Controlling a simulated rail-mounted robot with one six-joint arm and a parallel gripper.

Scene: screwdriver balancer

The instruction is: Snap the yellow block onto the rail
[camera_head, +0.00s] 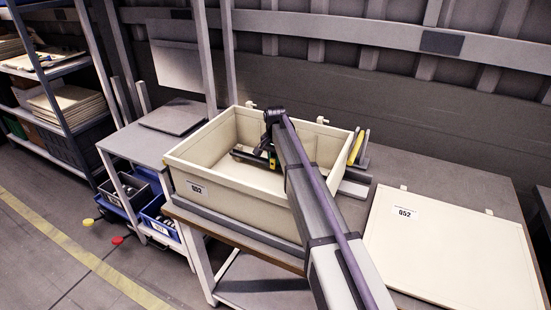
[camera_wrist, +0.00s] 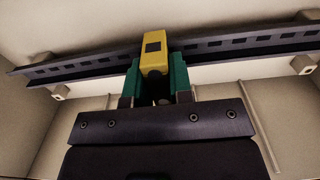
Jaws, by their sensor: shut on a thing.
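The yellow block (camera_wrist: 154,62) with a dark square on its face is between the two green fingers of my gripper (camera_wrist: 156,82) in the wrist view. My gripper is shut on it. The block overlaps the dark slotted rail (camera_wrist: 232,44), which runs across the wrist view. I cannot tell whether the block is seated on the rail or only against it. In the head view my gripper (camera_head: 266,155) is inside the cream crate (camera_head: 240,188), low over the rail (camera_head: 250,158). My arm hides part of the crate and rail there.
The crate's walls surround my gripper. The crate stands on a table (camera_head: 440,178). A cream lid (camera_head: 450,250) lies to its right. Yellow and grey upright pieces (camera_head: 357,148) stand at the crate's right side. A side table (camera_head: 150,140) and shelves (camera_head: 60,100) are at the left.

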